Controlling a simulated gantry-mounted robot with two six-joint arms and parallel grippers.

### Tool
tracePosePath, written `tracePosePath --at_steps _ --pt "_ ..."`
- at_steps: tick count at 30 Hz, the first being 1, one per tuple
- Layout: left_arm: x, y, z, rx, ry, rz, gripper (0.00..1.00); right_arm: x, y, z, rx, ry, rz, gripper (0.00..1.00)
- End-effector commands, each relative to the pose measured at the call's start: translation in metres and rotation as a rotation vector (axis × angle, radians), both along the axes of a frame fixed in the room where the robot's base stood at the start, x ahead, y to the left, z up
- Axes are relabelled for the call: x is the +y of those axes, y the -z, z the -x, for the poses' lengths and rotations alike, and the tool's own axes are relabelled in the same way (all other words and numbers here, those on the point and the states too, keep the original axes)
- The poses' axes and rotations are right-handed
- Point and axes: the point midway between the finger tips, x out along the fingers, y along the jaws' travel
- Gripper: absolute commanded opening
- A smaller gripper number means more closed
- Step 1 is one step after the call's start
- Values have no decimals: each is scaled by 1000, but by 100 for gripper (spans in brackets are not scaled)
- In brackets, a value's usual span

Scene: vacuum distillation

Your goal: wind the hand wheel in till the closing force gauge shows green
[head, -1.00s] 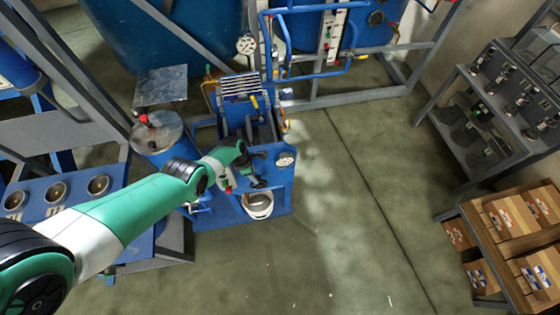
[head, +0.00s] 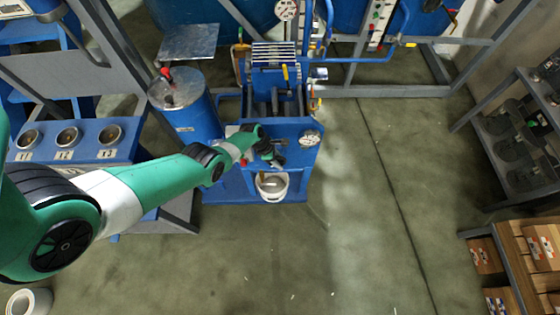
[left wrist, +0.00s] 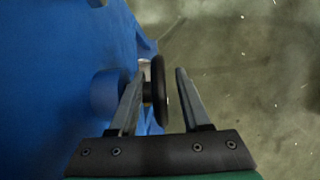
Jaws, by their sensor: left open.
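The blue press frame (head: 230,182) stands at centre in the head view, with a white round gauge (head: 309,138) on its right front. The gauge reading is too small to make out. My left gripper (head: 270,152) is at the front of the press, left of the gauge. In the left wrist view the black hand wheel (left wrist: 161,90) shows nearly edge-on. The open fingers of my left gripper (left wrist: 160,74) stand either side of its rim, with a gap on the right. In the head view the gripper largely hides the wheel. My right gripper is not in view.
A white bucket (head: 271,187) is low at the press front. A blue drum (head: 188,105) stands left of the press, and a blue bench with round cups (head: 68,138) is further left. Shelves (head: 515,150) and cartons (head: 545,240) are at right.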

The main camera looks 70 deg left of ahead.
Motion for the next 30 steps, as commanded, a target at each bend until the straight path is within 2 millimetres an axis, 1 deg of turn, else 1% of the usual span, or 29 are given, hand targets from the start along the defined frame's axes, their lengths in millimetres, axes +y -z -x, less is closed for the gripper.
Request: tracePosePath --at_steps 1,3,12,13,17,18,21,30 --pt "-1 9 -2 0 2 -1 48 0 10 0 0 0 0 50" --pt "-1 11 -4 0 2 -1 48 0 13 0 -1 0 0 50" --pt "-2 10 -5 0 0 0 48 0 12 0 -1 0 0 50" --pt "-2 10 -5 0 0 0 46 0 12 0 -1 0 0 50" --pt "-2 10 -5 0 0 -1 22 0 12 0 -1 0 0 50" --pt "-2 10 -5 0 0 0 15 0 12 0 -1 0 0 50" --pt "-2 10 -5 0 0 0 0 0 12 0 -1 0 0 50" --pt "-2 11 -5 14 1 -5 0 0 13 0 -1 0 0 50"
